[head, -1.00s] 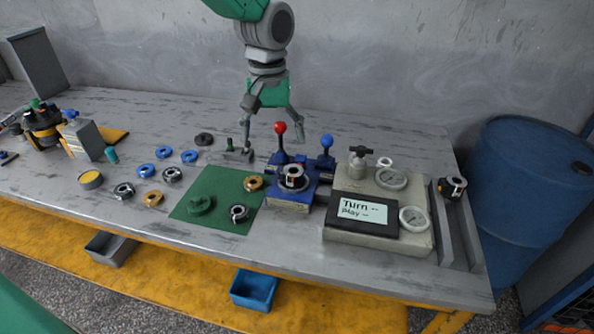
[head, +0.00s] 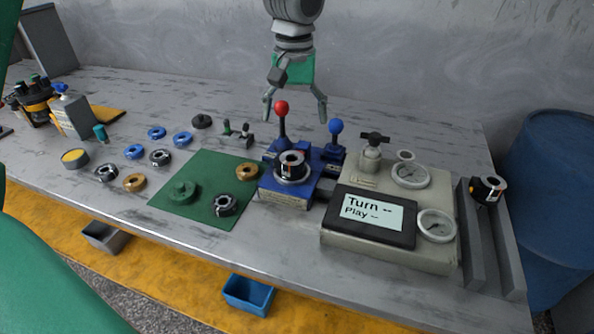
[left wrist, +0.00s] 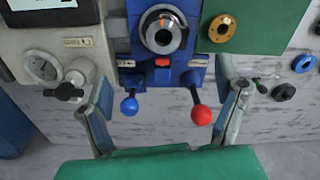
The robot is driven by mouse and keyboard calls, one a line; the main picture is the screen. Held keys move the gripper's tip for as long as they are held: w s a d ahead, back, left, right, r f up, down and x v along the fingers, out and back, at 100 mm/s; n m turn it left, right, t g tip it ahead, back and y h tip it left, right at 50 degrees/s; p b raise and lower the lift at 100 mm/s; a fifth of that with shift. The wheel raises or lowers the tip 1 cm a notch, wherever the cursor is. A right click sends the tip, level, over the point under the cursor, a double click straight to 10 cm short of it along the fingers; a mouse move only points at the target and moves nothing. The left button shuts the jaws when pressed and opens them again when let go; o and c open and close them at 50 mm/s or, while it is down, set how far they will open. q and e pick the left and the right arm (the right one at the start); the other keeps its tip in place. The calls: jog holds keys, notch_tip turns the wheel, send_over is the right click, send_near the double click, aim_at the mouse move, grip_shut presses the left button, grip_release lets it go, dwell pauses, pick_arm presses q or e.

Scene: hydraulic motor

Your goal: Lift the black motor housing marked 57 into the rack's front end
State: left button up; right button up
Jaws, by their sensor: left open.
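A black motor housing with a bright steel ring sits on the blue clamp fixture (head: 270,188); this housing (head: 291,165) also shows in the left wrist view (left wrist: 163,31). Another black housing (head: 487,190) sits at the far part of the grey rack (head: 478,250), whose near part is empty. A dark ringed part (head: 225,205) lies on the green mat. The number 57 cannot be read on any. My left gripper (head: 295,112) is open and empty above and behind the blue fixture. In the left wrist view its fingers (left wrist: 165,80) are spread either side of the fixture's levers.
The fixture has a red-knobbed lever (head: 281,107) and a blue-knobbed lever (head: 335,126). A beige gauge box (head: 400,235) stands between fixture and rack. Several rings lie left of the green mat (head: 160,212). A blue drum (head: 550,180) stands beyond the bench's right end.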

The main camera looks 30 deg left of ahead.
aim_at(287, 157)
pick_arm(q)
jog(key=f, duration=0.2)
jog(key=a+f, duration=0.1)
jog(key=f, duration=0.3)
jog(key=shift+a+f+b, duration=0.15)
jog(key=shift+a+b, duration=0.2)
jog(key=shift+a, duration=0.05)
jog(key=shift+a+f, duration=0.2)
jog(key=shift+s+f, duration=0.1)
jog(key=shift+f, duration=0.1)
jog(key=f, duration=0.1)
jog(key=d+f+b, duration=0.1)
jog(key=f, duration=0.2)
jog(key=shift+s+d+f, duration=0.15)
jog(key=shift+s+d, duration=0.1)
jog(key=shift+d, duration=0.15)
jog(key=shift+a, duration=0.6)
jog(key=c, duration=0.6)
jog(key=shift+f, duration=0.1)
jog(key=c, duration=1.2)
jog(key=shift+d+r, duration=0.2)
jog(key=shift+d, duration=0.1)
notch_tip(287, 157, up, 10)
jog(key=shift+f+p, duration=0.1)
jog(key=shift+p, duration=0.75)
pick_arm(e)
jog(key=shift+a, duration=0.35)
